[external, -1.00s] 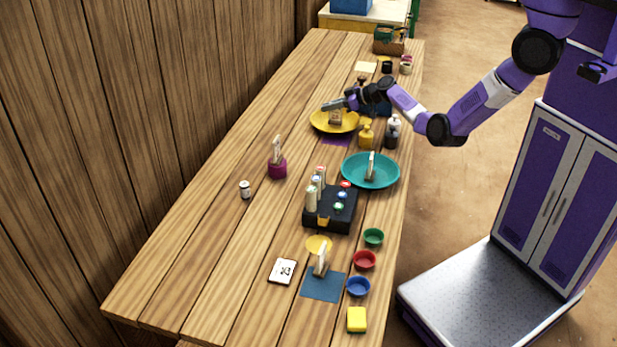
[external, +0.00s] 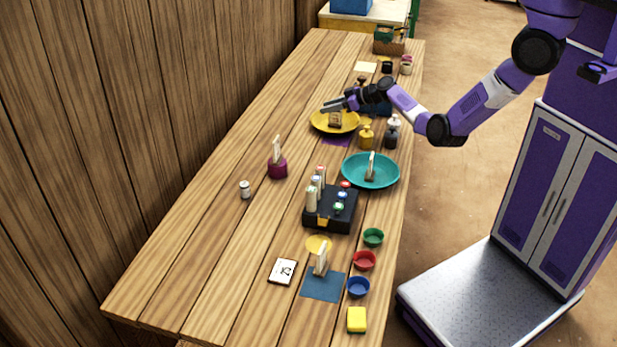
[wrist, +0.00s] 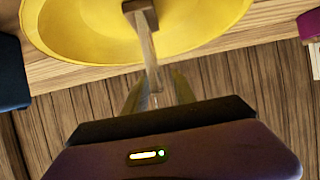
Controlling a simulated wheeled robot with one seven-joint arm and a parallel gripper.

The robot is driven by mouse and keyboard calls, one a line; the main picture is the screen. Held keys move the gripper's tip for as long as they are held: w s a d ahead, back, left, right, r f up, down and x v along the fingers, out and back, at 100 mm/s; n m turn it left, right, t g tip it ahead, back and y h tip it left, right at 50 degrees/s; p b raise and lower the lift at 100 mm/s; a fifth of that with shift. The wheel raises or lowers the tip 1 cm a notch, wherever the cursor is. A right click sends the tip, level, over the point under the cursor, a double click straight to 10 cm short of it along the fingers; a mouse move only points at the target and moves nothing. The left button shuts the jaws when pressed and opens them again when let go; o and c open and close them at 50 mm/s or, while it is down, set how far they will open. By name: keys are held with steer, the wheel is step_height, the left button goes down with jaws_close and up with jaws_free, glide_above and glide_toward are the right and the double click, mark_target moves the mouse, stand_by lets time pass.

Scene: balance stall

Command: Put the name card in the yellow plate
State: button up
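The yellow plate (external: 318,127) lies near the back of the long table. A name card (external: 335,120) in a small wooden stand is in it, upright. In the wrist view the card (wrist: 148,48) shows nearly edge-on, its stand on the yellow plate (wrist: 75,25). My gripper (external: 328,105) is just above the plate at the card's top. In the wrist view its two fingers (wrist: 158,92) are spread, one on each side of the card's upper end, with gaps. The card's printed face cannot be read.
A similar card (external: 370,163) stands in a teal plate (external: 390,179), and another (external: 321,258) by a blue mat (external: 322,289). Yellow (external: 366,137) and dark (external: 391,136) bottles stand right of the yellow plate. The table's left side is mostly clear.

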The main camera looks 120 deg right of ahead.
steer(key=shift+r, duration=0.1)
step_height(320, 180, up, 7)
steer(key=p, duration=0.3)
steer(key=shift+p, duration=0.35)
